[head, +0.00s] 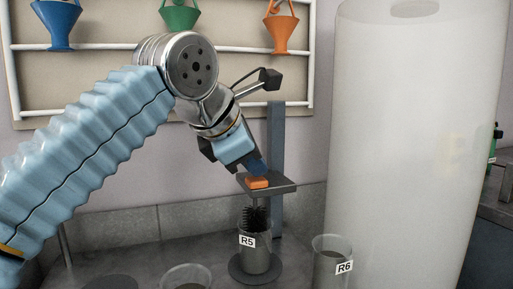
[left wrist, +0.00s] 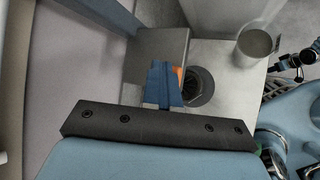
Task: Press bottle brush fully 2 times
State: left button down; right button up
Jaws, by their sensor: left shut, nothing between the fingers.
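The bottle brush (head: 255,216) hangs black and bristly below a grey plate (head: 283,187) on a blue-grey post (head: 276,140). Its bristles stand in the mouth of the beaker labelled R5 (head: 262,262). An orange button (head: 257,183) sits on top of the plate. My left gripper (head: 259,168) is shut and empty, tilted, with its blue fingertips right at the button; I cannot tell whether they touch. In the left wrist view the fingers (left wrist: 163,88) hide most of the orange button (left wrist: 177,72), and the bristles (left wrist: 197,84) show beside them. My right gripper is not seen.
The beaker labelled R6 (head: 330,272) stands to the right of R5, and another beaker (head: 186,277) stands at the front left. A large whitish cylinder (head: 415,130) stands at right. Blue, green and orange funnels (head: 285,30) hang on the wall rack.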

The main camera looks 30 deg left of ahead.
pick_arm(q)
jog(key=shift+f+b, duration=0.3)
jog(key=shift+f, duration=0.2)
jog(key=shift+r, duration=0.1)
dwell(0.4)
notch_tip(320, 180, up, 6)
jog(key=p, duration=0.6)
jog(key=shift+f, duration=0.25)
jog(key=shift+r+p, duration=1.1)
jog(key=shift+p, duration=0.05)
jog(key=shift+f, duration=0.15)
jog(key=shift+f, duration=0.3)
